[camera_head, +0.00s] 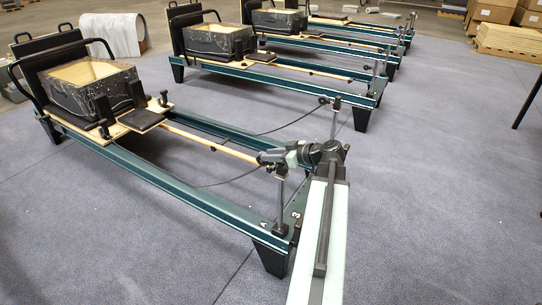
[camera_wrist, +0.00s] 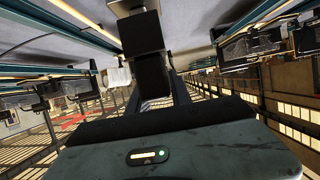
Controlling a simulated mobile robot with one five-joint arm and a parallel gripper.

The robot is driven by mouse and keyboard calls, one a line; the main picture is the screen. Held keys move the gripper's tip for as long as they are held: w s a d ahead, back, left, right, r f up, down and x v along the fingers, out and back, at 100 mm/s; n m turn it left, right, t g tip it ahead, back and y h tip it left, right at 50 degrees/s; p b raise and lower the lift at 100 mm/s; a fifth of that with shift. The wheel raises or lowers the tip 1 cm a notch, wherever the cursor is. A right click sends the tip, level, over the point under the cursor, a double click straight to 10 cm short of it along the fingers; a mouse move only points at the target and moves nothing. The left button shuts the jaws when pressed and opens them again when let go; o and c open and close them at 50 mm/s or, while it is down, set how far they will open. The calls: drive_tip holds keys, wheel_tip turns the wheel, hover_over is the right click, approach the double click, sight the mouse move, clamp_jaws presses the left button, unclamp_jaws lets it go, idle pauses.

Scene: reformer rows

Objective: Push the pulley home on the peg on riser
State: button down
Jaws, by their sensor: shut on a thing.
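My gripper (camera_head: 268,157) is at the top of the near metal riser (camera_head: 280,205) on the closest reformer. It is shut on a small dark thing, taken to be the pulley, which is hard to make out against the jaws. I cannot tell how far the pulley sits on the peg; the peg is hidden. In the wrist view, dark blocks of my gripper (camera_wrist: 147,60) reach away from the camera and hide what they hold. The other riser (camera_head: 335,115) of this reformer stands farther back, with a small dark pulley (camera_head: 323,100) at its top.
The near reformer's green frame (camera_head: 170,185) runs to the back left, with a dark-sided box (camera_head: 95,88) on its carriage. A cord (camera_head: 232,180) hangs inside the frame. More reformers stand behind. Grey carpet (camera_head: 440,190) to the right is clear.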

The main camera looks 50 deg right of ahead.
drive_tip(key=shift+f+b, duration=0.4)
drive_tip(key=shift+f, duration=0.1)
drive_tip(key=c, duration=1.1)
unclamp_jaws()
drive_tip(key=shift+s, duration=0.1)
drive_tip(key=p+v, duration=0.3)
drive_tip(key=v, duration=0.4)
drive_tip(key=shift+r, duration=0.1)
drive_tip(key=shift+s+d, duration=0.1)
drive_tip(key=shift+s, duration=0.15)
